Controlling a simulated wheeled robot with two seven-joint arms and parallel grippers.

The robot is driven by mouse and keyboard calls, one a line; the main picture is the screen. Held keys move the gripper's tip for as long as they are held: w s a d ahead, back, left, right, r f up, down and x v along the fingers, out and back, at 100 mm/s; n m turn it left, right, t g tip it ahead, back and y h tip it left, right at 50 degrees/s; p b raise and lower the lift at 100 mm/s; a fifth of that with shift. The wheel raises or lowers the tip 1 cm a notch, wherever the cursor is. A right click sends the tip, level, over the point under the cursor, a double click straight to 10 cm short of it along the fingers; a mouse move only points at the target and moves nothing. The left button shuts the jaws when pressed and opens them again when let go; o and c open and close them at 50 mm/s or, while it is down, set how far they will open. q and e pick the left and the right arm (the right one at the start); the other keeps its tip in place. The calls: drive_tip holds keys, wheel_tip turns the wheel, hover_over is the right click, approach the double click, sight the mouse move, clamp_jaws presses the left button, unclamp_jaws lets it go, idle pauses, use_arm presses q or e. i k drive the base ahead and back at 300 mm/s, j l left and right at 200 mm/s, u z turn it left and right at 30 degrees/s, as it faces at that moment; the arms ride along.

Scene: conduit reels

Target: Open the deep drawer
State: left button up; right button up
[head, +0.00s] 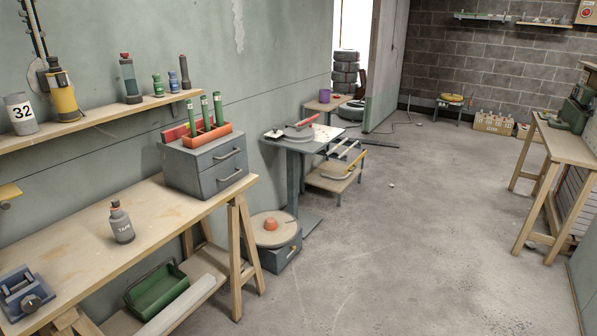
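A grey drawer box (180,168) stands on the far end of the wooden workbench (170,215) at the left. Its front faces right and has two drawers, an upper drawer (214,164) and a lower drawer (218,186), each with a bar handle. Both drawers look shut. They look similar in height, so I cannot tell for sure which is the deep one. Neither of my grippers is in view.
An orange tray (206,138) with green tubes sits on the drawer box. A grey bottle (121,222) and a blue vise (22,292) are on the bench. A round-topped unit (274,232) stands on the floor past the bench. The floor (400,240) to the right is mostly clear.

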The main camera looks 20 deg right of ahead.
sight(218, 177)
drive_tip(key=z, duration=0.25)
drive_tip(key=i+j, duration=0.1)
drive_tip(key=i, duration=0.4)
drive_tip(key=i+j+u, duration=0.1)
drive_tip(key=i, duration=0.45)
